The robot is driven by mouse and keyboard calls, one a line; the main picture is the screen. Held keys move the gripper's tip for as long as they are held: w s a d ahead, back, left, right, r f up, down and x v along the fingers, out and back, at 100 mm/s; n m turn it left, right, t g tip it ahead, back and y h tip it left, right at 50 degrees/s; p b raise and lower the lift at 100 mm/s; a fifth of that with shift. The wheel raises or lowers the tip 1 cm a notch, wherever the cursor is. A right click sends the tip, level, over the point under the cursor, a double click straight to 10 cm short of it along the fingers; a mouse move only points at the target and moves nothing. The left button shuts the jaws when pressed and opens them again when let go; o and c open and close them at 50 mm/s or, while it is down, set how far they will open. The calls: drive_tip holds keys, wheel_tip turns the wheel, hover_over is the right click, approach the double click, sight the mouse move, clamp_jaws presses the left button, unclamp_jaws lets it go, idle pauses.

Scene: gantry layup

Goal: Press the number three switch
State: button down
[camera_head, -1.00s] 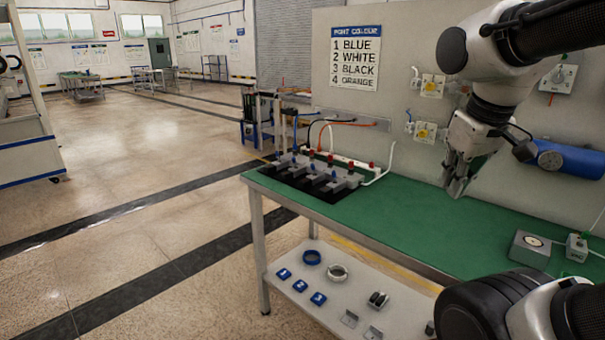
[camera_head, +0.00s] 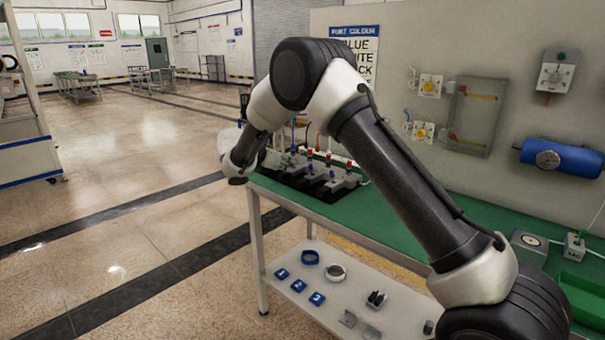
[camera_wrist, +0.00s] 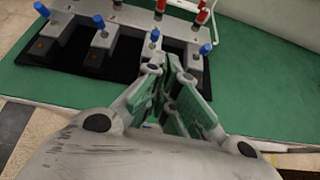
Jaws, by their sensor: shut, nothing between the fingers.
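The switch bank (camera_head: 335,183) stands at the left end of the green bench. In the wrist view, its grey blocks (camera_wrist: 60,30) sit on a black base, with upright blue-tipped posts (camera_wrist: 99,24) and red-tipped fittings (camera_wrist: 202,16) behind. Small orange spots show on the front of some blocks. No numbers are readable on the bank, so I cannot tell which switch is number three. My gripper (camera_wrist: 168,78) is shut and empty, over the bank's front edge toward its right end. Whether it touches anything is unclear. My arm hides part of the bank in the head view.
A port colour sign (camera_head: 355,55) on the wall panel is half covered by my arm. A blue cylinder (camera_head: 560,158) and a grey box (camera_head: 529,247) are to the right. The green bench top (camera_wrist: 265,110) is clear right of the bank. Numbered blue tags (camera_head: 299,285) lie on the lower shelf.

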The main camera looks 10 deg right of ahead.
sight(302, 181)
drive_tip(key=shift+w+a+f+n, duration=0.25)
drive_tip(key=shift+a+f+n, duration=0.05)
drive_tip(key=shift+a+f, duration=0.3)
drive_tip(key=x, duration=1)
drive_tip(key=shift+w+r, duration=0.15)
drive_tip(key=shift+r, duration=0.1)
